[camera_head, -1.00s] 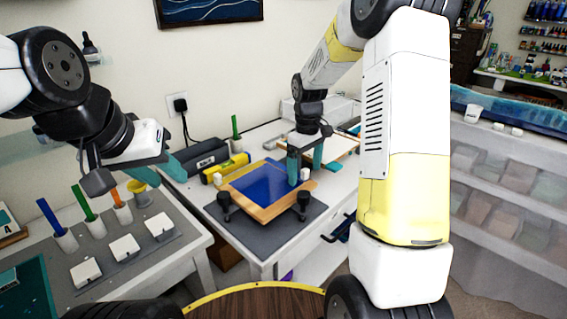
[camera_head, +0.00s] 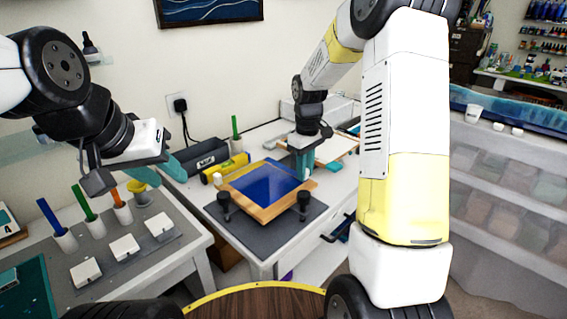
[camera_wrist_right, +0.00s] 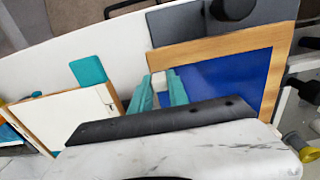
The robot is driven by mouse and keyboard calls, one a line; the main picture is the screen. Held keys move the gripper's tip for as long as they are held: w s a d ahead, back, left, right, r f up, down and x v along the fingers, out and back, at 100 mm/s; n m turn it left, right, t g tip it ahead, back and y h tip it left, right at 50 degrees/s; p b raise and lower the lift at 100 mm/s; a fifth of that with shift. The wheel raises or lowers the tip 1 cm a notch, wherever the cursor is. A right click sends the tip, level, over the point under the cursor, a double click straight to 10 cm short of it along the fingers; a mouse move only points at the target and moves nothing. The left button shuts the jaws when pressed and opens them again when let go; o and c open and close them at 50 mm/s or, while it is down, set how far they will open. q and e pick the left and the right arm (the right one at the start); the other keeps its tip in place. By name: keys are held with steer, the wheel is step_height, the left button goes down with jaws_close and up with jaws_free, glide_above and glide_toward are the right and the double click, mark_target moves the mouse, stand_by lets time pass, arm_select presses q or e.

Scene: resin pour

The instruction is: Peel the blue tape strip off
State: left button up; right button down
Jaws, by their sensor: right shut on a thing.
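A blue panel (camera_head: 268,184) lies on a wooden board (camera_head: 262,214) on the grey mat. It also shows in the right wrist view (camera_wrist_right: 232,80). I cannot make out a separate tape strip on it. My left gripper (camera_head: 158,177) is open and empty above the left table, near a yellow cup (camera_head: 140,196).
Black knobs (camera_head: 304,201) stand at the board's front corners. A yellow level (camera_head: 230,166) lies behind the board. A white framed panel (camera_head: 335,149) lies beyond my right gripper. Coloured sticks in white holders (camera_head: 66,240) and white blocks (camera_head: 124,247) stand on the left table.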

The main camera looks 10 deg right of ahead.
steer(key=shift+r, duration=0.15)
steer(key=shift+r, duration=0.35)
steer(key=shift+r, duration=0.65)
steer(key=shift+r, duration=2.9)
steer(key=shift+s+d, duration=0.1)
